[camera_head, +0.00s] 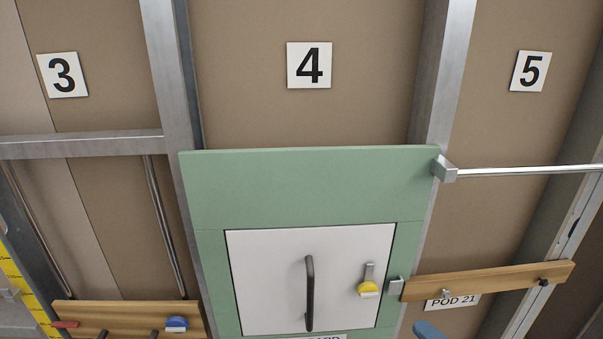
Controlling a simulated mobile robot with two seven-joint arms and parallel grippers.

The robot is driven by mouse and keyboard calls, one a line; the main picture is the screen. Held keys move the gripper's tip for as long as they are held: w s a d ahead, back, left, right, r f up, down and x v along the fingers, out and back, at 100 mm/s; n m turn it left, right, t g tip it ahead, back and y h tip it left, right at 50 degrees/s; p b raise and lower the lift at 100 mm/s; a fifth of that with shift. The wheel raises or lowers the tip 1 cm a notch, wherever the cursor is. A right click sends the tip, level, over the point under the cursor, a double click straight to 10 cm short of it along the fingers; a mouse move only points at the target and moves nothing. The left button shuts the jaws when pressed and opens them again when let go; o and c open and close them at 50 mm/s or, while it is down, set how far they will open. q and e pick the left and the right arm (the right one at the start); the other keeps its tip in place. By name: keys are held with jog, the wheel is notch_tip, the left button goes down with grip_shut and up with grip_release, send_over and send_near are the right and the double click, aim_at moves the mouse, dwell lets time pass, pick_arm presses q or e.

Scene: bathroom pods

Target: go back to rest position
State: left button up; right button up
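Neither of my grippers shows in the head view, so I cannot see whether they are open or shut. The view faces a brown wall with grey metal posts. In the middle, a green panel (305,185) frames a white door (265,275) that looks shut. The door has a dark vertical handle (310,293) and a yellow and white knob-like piece (368,288) under a small metal latch.
A metal rail (525,171) runs right from the green panel. Wooden boards stand at lower right (485,282) and lower left (125,318); the left one carries a blue piece (176,324). A blue rounded object (428,330) is cut off at the bottom edge.

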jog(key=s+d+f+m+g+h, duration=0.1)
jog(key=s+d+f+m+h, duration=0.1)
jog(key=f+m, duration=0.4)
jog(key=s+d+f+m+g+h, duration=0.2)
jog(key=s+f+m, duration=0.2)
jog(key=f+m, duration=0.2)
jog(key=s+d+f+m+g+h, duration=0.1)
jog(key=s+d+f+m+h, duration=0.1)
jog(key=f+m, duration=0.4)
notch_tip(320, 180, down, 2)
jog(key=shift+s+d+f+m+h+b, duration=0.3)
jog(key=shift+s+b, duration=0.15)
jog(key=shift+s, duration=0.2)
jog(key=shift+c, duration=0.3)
